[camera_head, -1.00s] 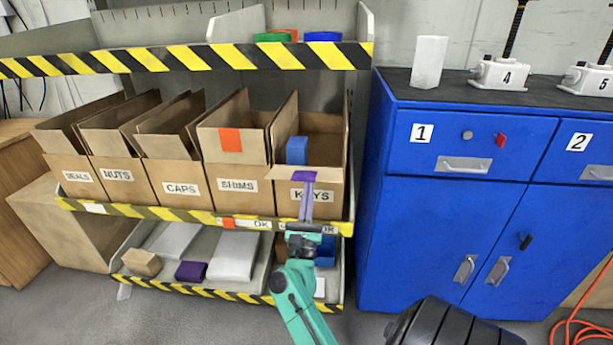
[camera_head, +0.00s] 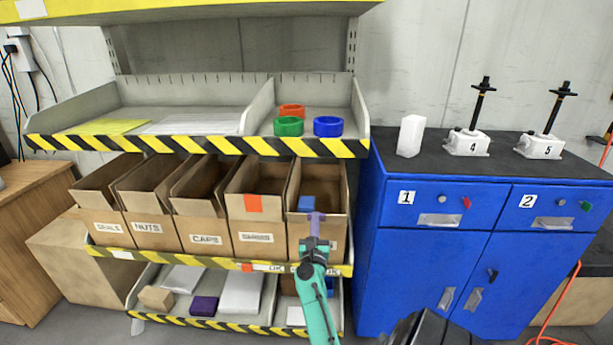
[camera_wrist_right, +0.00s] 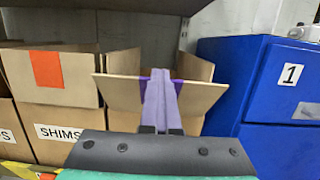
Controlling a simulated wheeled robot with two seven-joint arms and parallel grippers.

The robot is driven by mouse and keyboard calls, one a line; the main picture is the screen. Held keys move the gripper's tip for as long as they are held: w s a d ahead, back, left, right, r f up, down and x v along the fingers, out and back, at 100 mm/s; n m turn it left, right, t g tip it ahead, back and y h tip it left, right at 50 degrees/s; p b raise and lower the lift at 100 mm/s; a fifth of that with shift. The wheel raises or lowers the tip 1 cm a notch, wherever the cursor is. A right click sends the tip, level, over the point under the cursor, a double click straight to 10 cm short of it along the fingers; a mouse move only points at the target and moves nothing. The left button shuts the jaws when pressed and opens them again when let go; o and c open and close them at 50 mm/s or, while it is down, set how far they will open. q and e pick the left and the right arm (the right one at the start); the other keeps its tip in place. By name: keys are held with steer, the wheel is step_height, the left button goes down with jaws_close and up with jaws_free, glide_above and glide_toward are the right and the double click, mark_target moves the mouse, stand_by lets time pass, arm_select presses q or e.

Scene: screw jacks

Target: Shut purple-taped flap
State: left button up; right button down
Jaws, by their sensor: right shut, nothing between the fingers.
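The purple-taped flap (camera_wrist_right: 120,92) is on the front edge of the rightmost open carton (camera_head: 337,240). In the right wrist view I see its outer face, leaning outward, with purple tape (camera_wrist_right: 146,74) partly hidden by my fingers. My right gripper (camera_head: 316,220) has a green arm and pale purple fingers. It is shut and empty, with its fingers in front of the flap at the tape. Whether they touch it I cannot tell. The carton's label is hidden in the head view. My left gripper is not in view.
The blue cabinet (camera_head: 425,265) stands close on the right. A striped shelf (camera_head: 200,145) with rings runs above the cartons.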

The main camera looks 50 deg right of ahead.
steer(key=d+p, duration=0.1)
steer(key=w+d+g+y+p, duration=0.1)
steer(key=p, duration=0.1)
steer(key=d+r+p, duration=0.1)
steer(key=p, duration=0.1)
steer(key=shift+w+d+g+y, duration=0.2)
steer(key=shift+g+y, duration=0.1)
steer(key=shift+y, duration=0.1)
steer(key=shift+w+d+r, duration=0.1)
steer(key=shift+w+r, duration=0.05)
steer(key=shift+w+d+r, duration=0.1)
steer(key=shift+w+d, duration=0.25)
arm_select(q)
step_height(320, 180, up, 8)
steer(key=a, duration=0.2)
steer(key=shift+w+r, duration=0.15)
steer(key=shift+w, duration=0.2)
arm_select(e)
steer(key=shift+w+d, duration=0.2)
steer(key=shift+d, duration=0.25)
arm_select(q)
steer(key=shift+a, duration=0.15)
